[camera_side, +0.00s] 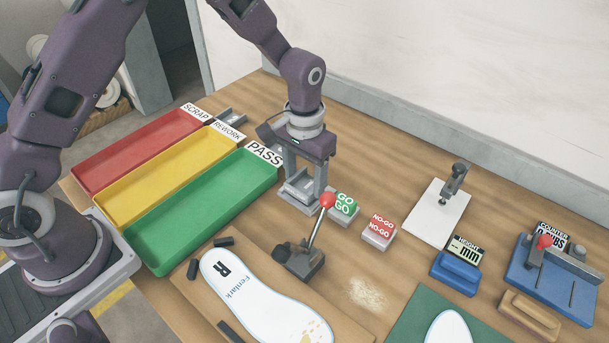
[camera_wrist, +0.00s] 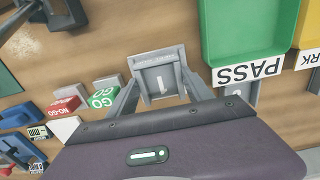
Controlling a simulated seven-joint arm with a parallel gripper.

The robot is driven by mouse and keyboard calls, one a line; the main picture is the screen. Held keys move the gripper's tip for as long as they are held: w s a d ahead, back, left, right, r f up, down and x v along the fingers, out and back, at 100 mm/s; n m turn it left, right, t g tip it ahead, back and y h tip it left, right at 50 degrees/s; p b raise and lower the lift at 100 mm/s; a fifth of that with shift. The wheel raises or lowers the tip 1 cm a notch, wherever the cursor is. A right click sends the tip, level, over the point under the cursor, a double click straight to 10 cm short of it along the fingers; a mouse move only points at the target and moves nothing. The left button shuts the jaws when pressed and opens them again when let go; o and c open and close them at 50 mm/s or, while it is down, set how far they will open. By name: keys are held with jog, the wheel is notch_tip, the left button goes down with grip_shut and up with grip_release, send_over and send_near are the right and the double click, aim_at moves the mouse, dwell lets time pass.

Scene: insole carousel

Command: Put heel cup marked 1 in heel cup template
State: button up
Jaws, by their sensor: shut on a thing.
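A grey heel cup (camera_side: 299,187) is between the fingers of my gripper (camera_side: 303,181), just right of the PASS label, low at the tabletop. In the wrist view the heel cup (camera_wrist: 158,84) shows a pale mark like a 1 and sits between my gripper's fingertips (camera_wrist: 162,72). My gripper points down and is shut on this cup. I cannot tell whether the cup touches the table or rests in another grey part. Another grey part with raised sides (camera_side: 232,117) lies behind the REWORK label; I cannot tell for sure that it is the heel cup template.
Red (camera_side: 135,145), yellow (camera_side: 165,170) and green (camera_side: 200,212) trays stand to the left. The GO block (camera_side: 343,207) and NO-GO block (camera_side: 379,233) are close on the right. A red-knobbed lever clamp (camera_side: 302,258) stands in front by a white insole (camera_side: 262,300).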

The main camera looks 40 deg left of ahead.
jog(key=shift+f, duration=0.55)
jog(key=o, duration=1.3)
